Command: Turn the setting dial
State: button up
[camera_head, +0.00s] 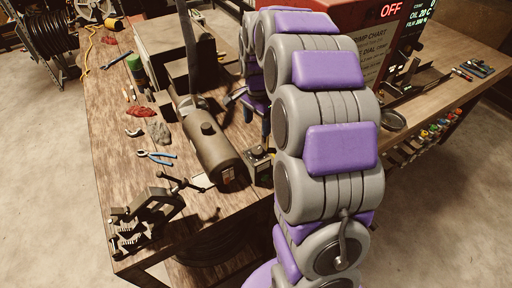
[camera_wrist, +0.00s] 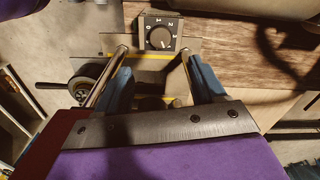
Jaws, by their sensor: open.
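The setting dial (camera_wrist: 160,38) is a round dark knob with a light pointer mark on a small grey box, with white numbers around it. It shows near the top of the wrist view. The box with the dial (camera_head: 259,166) stands at the table edge beside the large cylinder in the head view. My gripper (camera_wrist: 155,54) is open and empty. Its two blue-backed fingers point toward the dial, one to each side below it, and I see no contact. In the head view my arm hides most of the gripper.
A large brown cylinder (camera_head: 212,145) lies on the wooden table (camera_head: 105,110) left of the dial box. Blue pliers (camera_head: 157,157) and a black clamp-like tool (camera_head: 150,212) lie further left.

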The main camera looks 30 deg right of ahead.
aim_at(256, 150)
jog(key=f, duration=1.1)
jog(key=shift+a+f+b, duration=0.2)
jog(key=shift+a+b, duration=0.05)
jog(key=shift+b, duration=0.05)
jog(key=shift+f, duration=0.25)
jog(key=shift+d+f, duration=0.1)
jog(key=shift+d, duration=0.2)
jog(key=shift+c, duration=0.2)
jog(key=shift+a, duration=0.1)
jog(key=c, duration=1)
jog(key=m, duration=0.2)
jog(key=shift+m, duration=0.3)
jog(key=shift+w+m+p, duration=0.15)
jog(key=shift+m+p, duration=0.4)
jog(key=shift+m, duration=0.65)
